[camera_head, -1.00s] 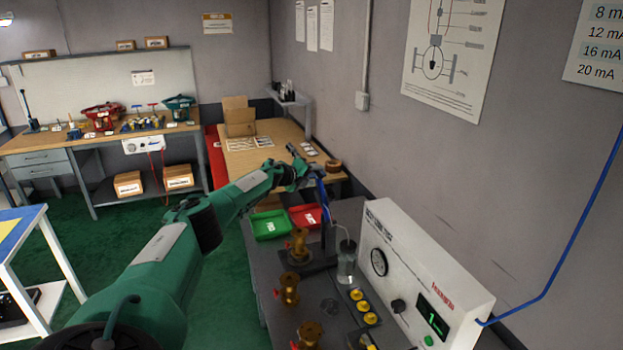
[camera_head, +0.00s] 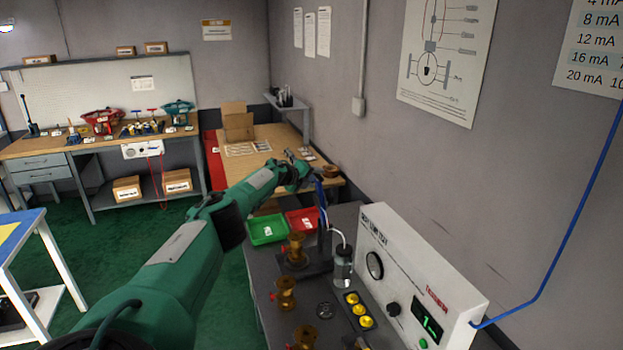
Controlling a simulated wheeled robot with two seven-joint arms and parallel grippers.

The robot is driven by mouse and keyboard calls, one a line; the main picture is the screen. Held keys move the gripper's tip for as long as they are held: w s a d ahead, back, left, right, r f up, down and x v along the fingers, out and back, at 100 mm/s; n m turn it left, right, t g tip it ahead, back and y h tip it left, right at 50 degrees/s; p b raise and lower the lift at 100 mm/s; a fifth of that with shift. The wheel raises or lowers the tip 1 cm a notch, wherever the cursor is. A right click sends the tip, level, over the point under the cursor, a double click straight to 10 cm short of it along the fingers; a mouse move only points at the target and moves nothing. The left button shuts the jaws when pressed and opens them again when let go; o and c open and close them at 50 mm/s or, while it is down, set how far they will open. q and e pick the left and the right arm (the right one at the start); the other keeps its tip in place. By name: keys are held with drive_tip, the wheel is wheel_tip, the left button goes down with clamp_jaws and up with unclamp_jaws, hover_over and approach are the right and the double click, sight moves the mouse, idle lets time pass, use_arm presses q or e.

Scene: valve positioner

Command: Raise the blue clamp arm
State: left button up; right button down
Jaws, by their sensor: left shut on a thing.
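The blue clamp arm (camera_head: 321,196) stands nearly upright on a dark stand at the far end of the grey bench (camera_head: 262,284). My left gripper (camera_head: 314,175) is at its upper end, small and partly hidden by the wrist, and is shut on it. A brass valve body (camera_head: 296,250) stands on the dark base beside the clamp. My right gripper is not in view.
A green tray (camera_head: 267,229) and a red tray (camera_head: 303,219) lie behind the valve. A clear jar (camera_head: 343,266), yellow fittings (camera_head: 358,310) and the white test unit (camera_head: 411,289) stand to the right. More brass valves (camera_head: 286,293) stand nearer.

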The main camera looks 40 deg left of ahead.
use_arm(q)
drive_tip(key=o, duration=0.8)
drive_tip(key=shift+d+f, duration=0.55)
drive_tip(key=shift+f, duration=0.2)
drive_tip(key=shift+w, duration=0.15)
drive_tip(key=shift+c, duration=0.8)
drive_tip(key=shift+s+a+r+p, duration=0.2)
drive_tip(key=shift+s+p, duration=0.15)
drive_tip(key=shift+p, duration=0.2)
drive_tip(key=shift+s+r+p, duration=0.2)
drive_tip(key=shift+s+p, duration=0.25)
drive_tip(key=shift+s, duration=0.15)
drive_tip(key=r+v, duration=0.1)
drive_tip(key=v, duration=1.1)
drive_tip(key=shift+a+b, duration=0.2)
drive_tip(key=shift+b, duration=0.15)
